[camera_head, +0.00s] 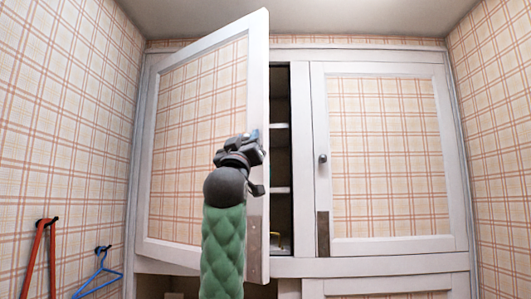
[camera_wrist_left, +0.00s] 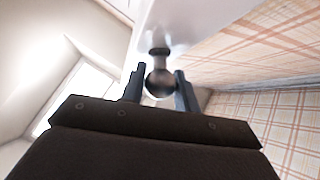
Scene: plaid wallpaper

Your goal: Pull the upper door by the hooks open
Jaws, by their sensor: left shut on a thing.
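The upper left door (camera_head: 205,100), white-framed with a plaid panel, is on the side of the wall hooks (camera_head: 48,220). It stands partly open, swung outward, with a dark gap along its right edge. My left gripper (camera_head: 254,139) is at the door's free edge, about mid-height. In the left wrist view, the fingers of my left gripper (camera_wrist_left: 160,88) are on either side of the round dark knob (camera_wrist_left: 158,82) and shut on it. In the head view the gripper mostly hides that knob. My right gripper is not in view.
The upper right door (camera_head: 390,155) is closed, with its own knob (camera_head: 323,158). Shelves (camera_head: 279,190) show inside the opening. A red hanger (camera_head: 37,260) and a blue hanger (camera_head: 98,272) hang on the left wall. Lower cupboard fronts (camera_head: 390,286) lie below.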

